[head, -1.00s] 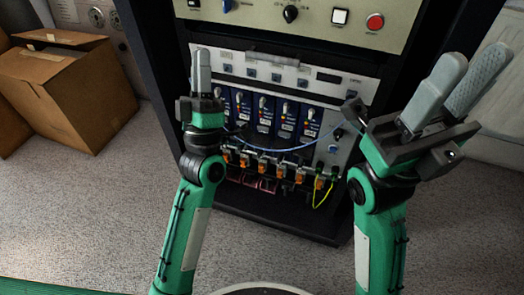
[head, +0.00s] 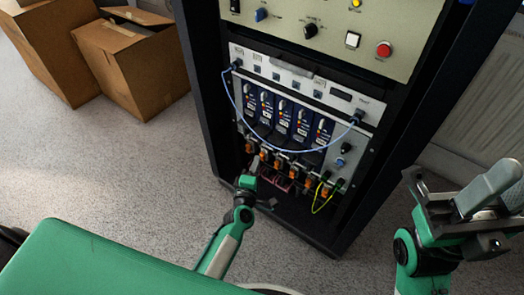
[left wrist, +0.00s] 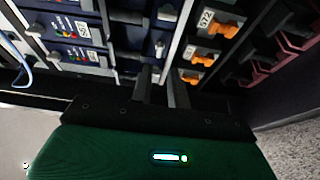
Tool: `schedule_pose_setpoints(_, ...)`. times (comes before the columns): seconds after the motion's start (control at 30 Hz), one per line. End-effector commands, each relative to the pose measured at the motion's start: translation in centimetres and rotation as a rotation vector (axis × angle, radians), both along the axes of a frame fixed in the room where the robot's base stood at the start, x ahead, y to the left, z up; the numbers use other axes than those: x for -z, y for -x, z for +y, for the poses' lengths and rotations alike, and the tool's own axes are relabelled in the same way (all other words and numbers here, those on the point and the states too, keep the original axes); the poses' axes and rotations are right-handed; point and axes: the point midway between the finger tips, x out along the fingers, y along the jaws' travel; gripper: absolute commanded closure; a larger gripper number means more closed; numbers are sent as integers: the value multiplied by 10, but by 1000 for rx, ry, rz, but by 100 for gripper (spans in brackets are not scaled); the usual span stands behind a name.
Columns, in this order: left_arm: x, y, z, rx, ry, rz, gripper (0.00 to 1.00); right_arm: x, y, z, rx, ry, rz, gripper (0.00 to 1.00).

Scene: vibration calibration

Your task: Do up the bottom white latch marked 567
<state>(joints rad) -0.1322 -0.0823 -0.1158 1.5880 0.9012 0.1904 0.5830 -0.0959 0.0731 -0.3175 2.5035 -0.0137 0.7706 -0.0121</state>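Several blue modules (head: 283,118) stand in a row in the rack, with small white latches. In the left wrist view the modules (left wrist: 75,30) appear sideways, with white latches such as one white latch (left wrist: 166,13) and another (left wrist: 160,48). I cannot read 567 on any label. My left gripper (head: 252,168) is low in front of the rack, below the modules by the orange levers. In the left wrist view its fingers (left wrist: 160,80) are a little apart, reaching in near the white latches, with nothing clearly held.
Orange levers (head: 293,167) line the rack below the modules. A blue cable (head: 290,150) hangs in a loop across the module fronts. A yellow-green wire (head: 322,198) hangs at lower right. Cardboard boxes (head: 130,62) stand at left on open carpet.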

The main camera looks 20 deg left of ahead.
Motion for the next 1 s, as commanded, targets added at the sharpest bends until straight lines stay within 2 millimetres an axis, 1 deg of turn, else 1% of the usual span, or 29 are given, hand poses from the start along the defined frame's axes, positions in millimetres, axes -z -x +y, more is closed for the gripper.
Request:
schedule_pose_setpoints(0.03, 2, -11, 0, 0, 1, -2, 83, 2, 0, 1, -4, -1, -7, 64)
schedule_pose_setpoints(0.2, 1, -41, 1, 0, 0, -3, 83, 1, -2, 6, -21, 2, -14, 64)
schedule_pose_setpoints(0.4, 1, -65, 3, 1, -2, -1, 83, -4, -3, 11, -34, 2, -32, 64)
schedule_pose_setpoints(0.6, 0, -73, 3, 0, -2, -1, 83, -8, -2, 13, -44, -8, -46, 64)
schedule_pose_setpoints(0.83, -1, -74, 3, 0, -2, -1, 83, -9, -2, 13, -45, -11, -44, 64)
schedule_pose_setpoints(0.87, -1, -74, 3, 0, -2, -1, 85, -8, -2, 13, -44, -9, -43, 64)
schedule_pose_setpoints(0.93, -1, -73, 3, 0, -2, -1, 98, -8, -2, 13, -43, -8, -42, 64)
schedule_pose_setpoints(1.0, 0, -73, 3, 0, -2, 0, 100, -7, -2, 12, -42, -6, -41, 64)
